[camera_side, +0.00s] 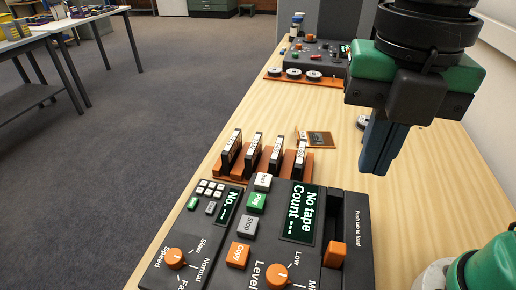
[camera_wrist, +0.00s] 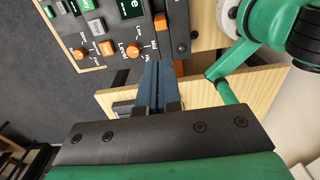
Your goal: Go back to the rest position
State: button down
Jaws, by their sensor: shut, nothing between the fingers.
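My gripper (camera_side: 377,168) hangs above the right part of the wooden table (camera_side: 220,160) in the side view, fingers pointing down. Its dark blue fingers are together and hold nothing. In the wrist view the shut fingers (camera_wrist: 157,68) point toward the black control panel (camera_wrist: 115,38). They are apart from the table and the devices.
A black tape machine (camera_side: 265,240) with orange knobs fills the table's front; its screen reads "No tape". Behind it, several cassettes stand in an orange-brown rack (camera_side: 228,168). A second device (camera_side: 318,55) with a row of reels stands farther back.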

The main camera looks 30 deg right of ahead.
jog(key=w+d+f+m+t, duration=0.3)
jog(key=w+d+f+m, duration=0.2)
jog(key=m, duration=0.8)
jog(key=w+d+f+m+t, duration=0.4)
jog(key=d+m, duration=0.4)
jog(key=m, duration=0.6)
jog(key=shift+w+d+f, duration=0.35)
jog(key=shift+w+f, duration=0.3)
jog(key=shift+f, duration=0.15)
